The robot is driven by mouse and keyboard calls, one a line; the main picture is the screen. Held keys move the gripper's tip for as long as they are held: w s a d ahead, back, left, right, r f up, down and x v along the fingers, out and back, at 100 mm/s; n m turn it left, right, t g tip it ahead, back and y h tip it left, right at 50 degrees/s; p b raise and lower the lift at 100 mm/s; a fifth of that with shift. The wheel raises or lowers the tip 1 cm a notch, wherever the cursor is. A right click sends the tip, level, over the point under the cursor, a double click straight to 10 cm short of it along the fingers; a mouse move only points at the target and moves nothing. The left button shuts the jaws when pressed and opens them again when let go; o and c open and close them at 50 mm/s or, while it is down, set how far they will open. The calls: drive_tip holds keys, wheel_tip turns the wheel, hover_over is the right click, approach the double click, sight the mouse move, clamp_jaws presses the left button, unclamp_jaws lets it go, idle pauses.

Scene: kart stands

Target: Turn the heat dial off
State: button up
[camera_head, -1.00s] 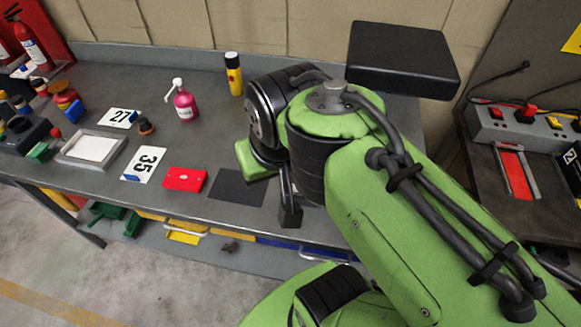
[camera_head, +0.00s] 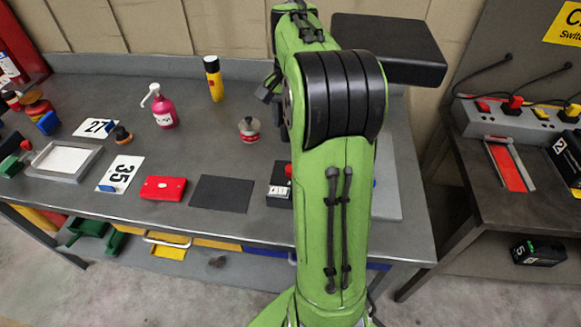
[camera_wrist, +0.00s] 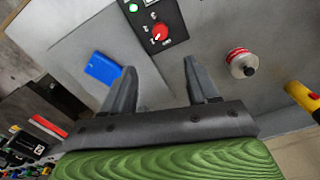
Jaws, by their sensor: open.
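The red heat dial (camera_wrist: 159,31) sits on a black control box (camera_wrist: 170,15) with white markings and a lit green lamp (camera_wrist: 133,7) in the wrist view. Which mark the dial points at is too small to tell. In the head view the box (camera_head: 279,193) stands on the workbench, partly hidden by my arm. My gripper (camera_wrist: 160,72) is open and empty, its two fingers apart. The dial shows beyond the fingertips, roughly in line with the gap between them, and nothing touches it. In the head view my gripper is mostly hidden behind my arm.
A blue block (camera_wrist: 103,68) on a light grey board is left of the fingers in the wrist view. A red-and-white round item (camera_wrist: 241,62) is right of them. A yellow spray can (camera_head: 214,79) and pink pump bottle (camera_head: 160,107) stand farther left on the bench.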

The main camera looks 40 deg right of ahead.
wheel_tip(320, 180, down, 15)
drive_tip(key=b, duration=0.4)
drive_tip(key=shift+a+f+b, duration=0.1)
drive_tip(key=shift+a+b, duration=0.05)
drive_tip(key=shift+b, duration=0.2)
drive_tip(key=c, duration=1)
drive_tip(key=shift+c, duration=0.2)
drive_tip(key=shift+n, duration=0.3)
drive_tip(key=n+p, duration=0.2)
drive_tip(key=n, duration=0.3)
drive_tip(key=shift+p, duration=0.3)
drive_tip(key=n+p, duration=0.1)
drive_tip(key=n, duration=0.5)
drive_tip(key=shift+n, duration=0.4)
